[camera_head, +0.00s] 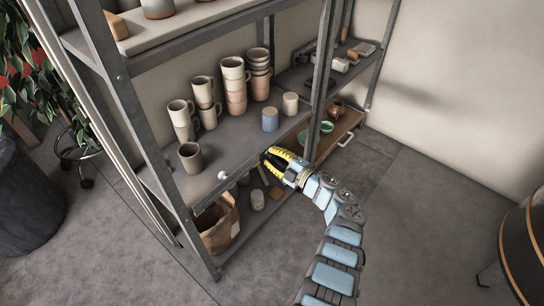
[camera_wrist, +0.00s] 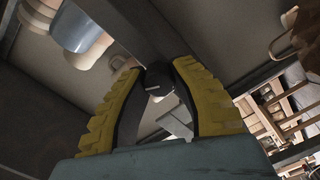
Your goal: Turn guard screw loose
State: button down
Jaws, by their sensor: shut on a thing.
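My gripper (camera_head: 268,158) is at the front edge of the middle shelf board (camera_head: 225,145), low in front of the blue cup. In the wrist view its two yellow-ridged fingers (camera_wrist: 157,82) are closed around a small dark round knob, which looks like the guard screw (camera_wrist: 158,77). The knob sits against a grey edge or bar. In the head view the fingers hide this screw. A small white round knob (camera_head: 222,175) shows farther left at the same shelf edge. I cannot tell how far the screw is turned.
Several stacked cups (camera_head: 235,85) and a blue cup (camera_head: 270,119) stand on the shelf board. A grey shelf post (camera_head: 320,75) rises close to my gripper.

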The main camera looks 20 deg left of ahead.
jog(key=shift+a+r+n, duration=0.15)
jog(key=shift+r+n, duration=0.05)
jog(key=shift+n, duration=0.1)
jog(key=shift+s+f+n+b, duration=0.1)
jog(key=shift+f+n+b, duration=0.1)
jog(key=shift+n+b, duration=1.55)
jog(key=shift+n, duration=0.35)
jog(key=shift+r+n+b, duration=0.15)
jog(key=shift+n+b, duration=0.25)
jog(key=c, duration=1.1)
grip_release()
jog(key=shift+a, duration=0.1)
jog(key=shift+d, duration=0.2)
